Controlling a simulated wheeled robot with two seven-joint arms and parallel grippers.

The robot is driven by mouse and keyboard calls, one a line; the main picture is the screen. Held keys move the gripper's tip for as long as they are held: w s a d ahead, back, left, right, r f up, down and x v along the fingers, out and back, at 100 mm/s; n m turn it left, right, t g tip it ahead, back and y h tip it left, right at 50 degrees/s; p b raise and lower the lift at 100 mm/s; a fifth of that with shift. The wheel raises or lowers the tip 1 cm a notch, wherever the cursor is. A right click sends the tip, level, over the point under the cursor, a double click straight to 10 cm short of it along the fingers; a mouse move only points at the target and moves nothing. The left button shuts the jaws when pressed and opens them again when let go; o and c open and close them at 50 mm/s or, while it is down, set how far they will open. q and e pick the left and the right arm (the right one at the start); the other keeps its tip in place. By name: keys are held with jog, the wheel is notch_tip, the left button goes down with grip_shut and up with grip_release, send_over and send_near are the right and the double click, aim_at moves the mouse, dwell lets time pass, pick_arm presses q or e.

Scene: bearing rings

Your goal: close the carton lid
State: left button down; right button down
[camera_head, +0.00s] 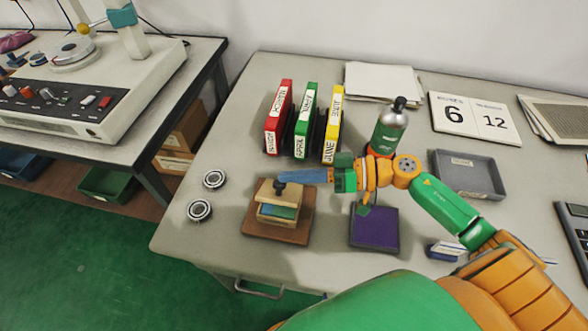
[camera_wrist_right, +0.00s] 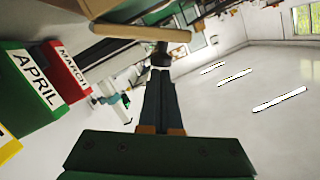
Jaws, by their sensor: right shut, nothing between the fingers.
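The small tan carton (camera_head: 264,217) stands on a brown board near the table's front edge. Its tan lid (camera_head: 288,196) is at the far side, raised, and a green-blue surface shows in the carton's opening. My right gripper (camera_head: 280,186) comes in from the right, with its dark fingertips at the upper left of the lid. It is shut and holds nothing. In the wrist view, the gripper (camera_wrist_right: 160,58) reaches toward a tan edge (camera_wrist_right: 140,32) that looks like part of the carton. I cannot tell whether the fingertips touch the lid. My left gripper is out of view.
Red, green and yellow binders (camera_head: 304,122) stand behind the carton, with a green bottle (camera_head: 390,130) to their right. A purple pad (camera_head: 374,229) lies right of the carton. Two bearing rings (camera_head: 200,210) lie left of it. A grey tray (camera_head: 467,173) is farther right.

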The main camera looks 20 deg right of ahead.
aim_at(291, 198)
jog(key=shift+s+a+n+p, duration=0.5)
jog(key=shift+n+p, duration=0.3)
jog(key=shift+p, duration=0.6)
jog(key=shift+s+a+f+n+t+h+p, duration=0.1)
jog(key=shift+s+f+n+t+h+p, duration=0.25)
jog(key=shift+n+p, duration=0.25)
jog(key=shift+s+a+f+n+p, duration=0.25)
jog(key=shift+s+f+n+p, duration=0.15)
jog(key=shift+n+p, duration=0.15)
jog(key=shift+s+a+f, duration=0.15)
jog(key=shift+f, duration=0.2)
jog(key=shift+p, duration=0.35)
notch_tip(291, 198, up, 5)
jog(key=p, duration=0.5)
jog(key=f+b+v, duration=0.1)
jog(key=v, duration=0.9)
jog(key=shift+s, duration=0.15)
